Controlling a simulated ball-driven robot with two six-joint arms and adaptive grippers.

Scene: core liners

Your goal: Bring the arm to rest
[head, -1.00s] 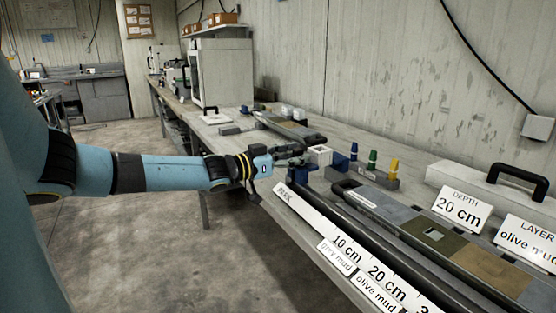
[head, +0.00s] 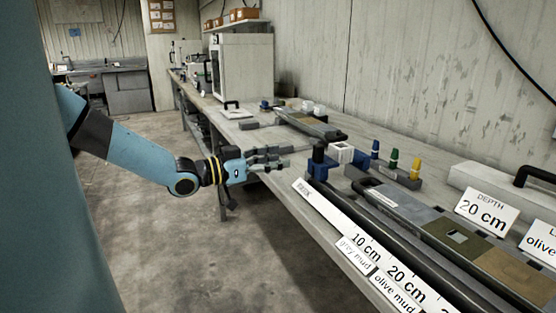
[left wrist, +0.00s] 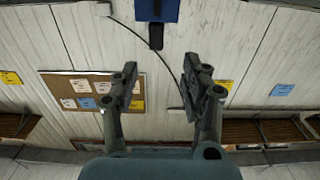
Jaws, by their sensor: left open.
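My left arm reaches in from the left in the head view. Its gripper (head: 272,158) is open, with nothing between the fingers. It is by the front edge of the long bench (head: 250,140), left of a dark blue holder (head: 318,162). In the left wrist view the two fingers (left wrist: 165,88) are spread apart, with the wall and a cork board (left wrist: 92,92) behind them. My right gripper is not in view.
Next to the blue holder are a white block (head: 341,152) and blue, green and yellow pegs (head: 394,159). A core liner tray (head: 450,238) and label cards (head: 487,210) lie at the right. The floor (head: 150,230) left of the bench is clear.

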